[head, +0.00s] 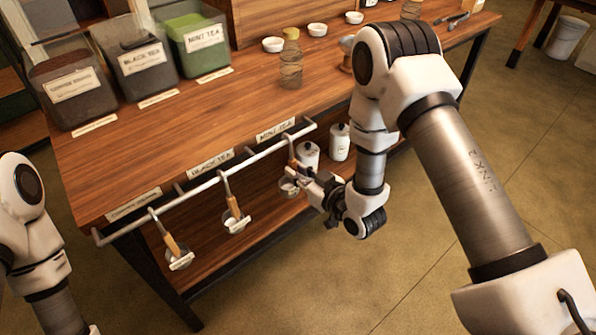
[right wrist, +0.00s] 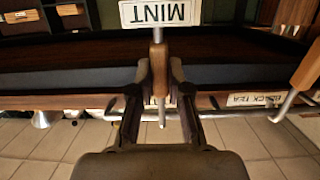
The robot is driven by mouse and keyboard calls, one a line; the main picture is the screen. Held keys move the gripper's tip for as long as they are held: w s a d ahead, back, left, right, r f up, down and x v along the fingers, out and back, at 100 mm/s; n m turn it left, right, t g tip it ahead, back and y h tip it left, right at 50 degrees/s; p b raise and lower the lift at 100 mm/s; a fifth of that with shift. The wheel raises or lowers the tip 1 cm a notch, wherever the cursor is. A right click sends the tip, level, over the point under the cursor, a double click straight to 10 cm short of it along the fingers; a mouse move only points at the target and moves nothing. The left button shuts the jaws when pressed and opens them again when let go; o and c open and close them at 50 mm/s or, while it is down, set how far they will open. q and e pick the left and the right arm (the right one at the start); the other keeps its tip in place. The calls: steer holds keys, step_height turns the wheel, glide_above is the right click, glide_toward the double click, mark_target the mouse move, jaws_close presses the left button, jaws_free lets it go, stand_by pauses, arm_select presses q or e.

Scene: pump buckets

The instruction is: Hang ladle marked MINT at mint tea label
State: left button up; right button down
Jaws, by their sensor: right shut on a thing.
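My right gripper (head: 304,178) is shut on the handle of a ladle (head: 291,163) just under the mint tea label (head: 275,130). In the right wrist view my gripper (right wrist: 160,75) has its fingers on both sides of the wooden handle (right wrist: 158,62), and a white tag reading MINT (right wrist: 160,13) appears upside down. The ladle hangs roughly upright at the right end of the metal rail (head: 200,187). I cannot tell whether its hook sits over the rail. My left gripper is out of view.
Two other ladles hang on the rail, one by the black tea label (head: 211,163) and one (head: 175,250) by the left label (head: 134,204). White canisters (head: 340,142) stand on the lower shelf. Bins, bowls and a bottle (head: 291,62) stand on the tabletop (head: 230,110).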

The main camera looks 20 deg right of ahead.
steer(key=c, duration=1)
jaws_free()
steer(key=shift+c, duration=0.2)
